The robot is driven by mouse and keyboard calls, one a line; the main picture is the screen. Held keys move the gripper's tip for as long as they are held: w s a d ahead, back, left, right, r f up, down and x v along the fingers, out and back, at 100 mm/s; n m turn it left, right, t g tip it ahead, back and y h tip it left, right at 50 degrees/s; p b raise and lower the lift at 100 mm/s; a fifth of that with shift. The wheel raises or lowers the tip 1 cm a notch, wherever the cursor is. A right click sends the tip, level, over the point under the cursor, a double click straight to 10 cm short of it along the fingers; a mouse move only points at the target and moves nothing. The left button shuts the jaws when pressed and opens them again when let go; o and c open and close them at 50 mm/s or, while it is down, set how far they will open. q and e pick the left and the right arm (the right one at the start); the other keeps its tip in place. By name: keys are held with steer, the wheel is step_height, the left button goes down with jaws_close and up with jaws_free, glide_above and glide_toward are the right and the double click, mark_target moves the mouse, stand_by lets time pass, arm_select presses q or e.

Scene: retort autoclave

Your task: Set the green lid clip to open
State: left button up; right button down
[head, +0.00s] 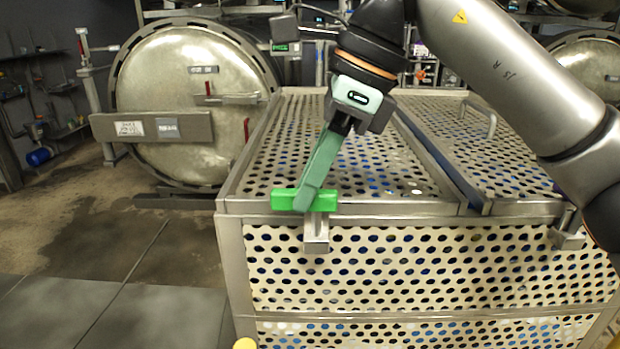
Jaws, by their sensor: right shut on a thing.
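The green lid clip (284,200) sits at the front top edge of a perforated metal basket. Its bright green handle lies crosswise, about level with the lid rim, above a metal bracket (316,236) on the front wall. My right gripper (308,198) reaches down from above, tilted, with its grey-green fingers shut on the clip's handle. The fingers hide the middle of the handle. My left gripper is not in view.
The perforated basket lid (270,160) spans the middle, with a second lid (515,150) and its handle to the right. Another bracket (567,236) is on the front right. A round autoclave door (185,90) stands behind at left. Floor at left is clear.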

steer(key=shift+n, duration=0.3)
steer(key=c, duration=0.8)
jaws_free()
steer(key=v, duration=1.2)
steer(key=shift+r, duration=0.3)
steer(key=shift+w, duration=0.1)
